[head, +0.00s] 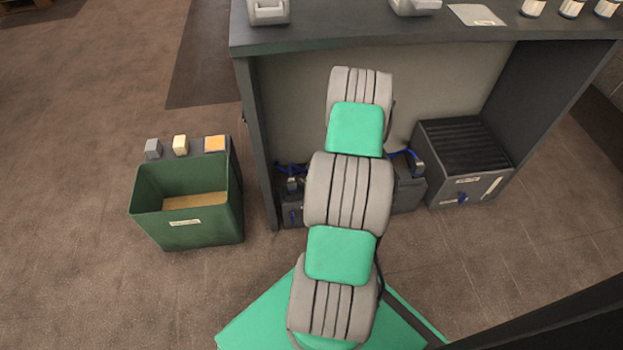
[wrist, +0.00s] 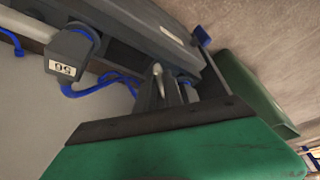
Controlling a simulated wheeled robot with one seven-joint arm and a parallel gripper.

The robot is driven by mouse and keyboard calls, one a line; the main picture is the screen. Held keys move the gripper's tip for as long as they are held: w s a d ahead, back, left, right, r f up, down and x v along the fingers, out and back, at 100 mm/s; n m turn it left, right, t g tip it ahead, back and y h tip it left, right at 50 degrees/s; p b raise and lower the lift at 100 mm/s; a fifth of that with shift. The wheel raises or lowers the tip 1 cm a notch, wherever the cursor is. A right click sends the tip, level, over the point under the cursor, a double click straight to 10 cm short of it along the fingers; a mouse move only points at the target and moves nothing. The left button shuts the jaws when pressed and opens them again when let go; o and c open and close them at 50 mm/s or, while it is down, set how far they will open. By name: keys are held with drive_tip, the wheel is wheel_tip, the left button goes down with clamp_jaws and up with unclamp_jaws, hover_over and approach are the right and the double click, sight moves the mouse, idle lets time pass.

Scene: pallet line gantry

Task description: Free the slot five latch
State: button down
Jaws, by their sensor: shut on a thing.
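In the wrist view my gripper (wrist: 172,88) shows beyond its green and dark housing, with its dark fingers close together. It is shut on a small pale lever (wrist: 157,80), which looks like a latch on a dark unit. No slot number shows beside this lever. A dark grey block (wrist: 70,48) with a blue cable and a label that looks like 56 stands left of it. In the head view my arm reaches under the bench and hides the gripper and the lever.
The bench (head: 400,29) overhangs the work space. A ribbed dark box (head: 462,160) stands at its right. A dark unit with blue cables (head: 292,205) lies left of my arm. A green bin (head: 185,232) stands farther left; floor in front of it is clear.

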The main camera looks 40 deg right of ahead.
drive_tip(key=m+h, duration=0.1)
drive_tip(key=m, duration=0.1)
drive_tip(key=a+m+h+p, duration=0.1)
drive_tip(key=m, duration=0.2)
drive_tip(key=shift+w+r+m+p, duration=0.1)
drive_tip(key=shift+m+p, duration=0.2)
drive_tip(key=shift+w+a+m+g+h+p, duration=0.15)
drive_tip(key=shift+m+h, duration=0.25)
drive_tip(key=shift+m, duration=0.55)
drive_tip(key=shift+a+m+g+h+p, duration=0.15)
drive_tip(key=shift+m+h, duration=0.25)
drive_tip(key=shift+m, duration=0.55)
drive_tip(key=shift+d, duration=0.1)
drive_tip(key=c, duration=1.5)
unclamp_jaws()
drive_tip(key=shift+o, duration=0.2)
drive_tip(key=p+v, duration=0.3)
drive_tip(key=v, duration=0.4)
drive_tip(key=shift+r, duration=0.3)
drive_tip(key=shift+s, duration=0.2)
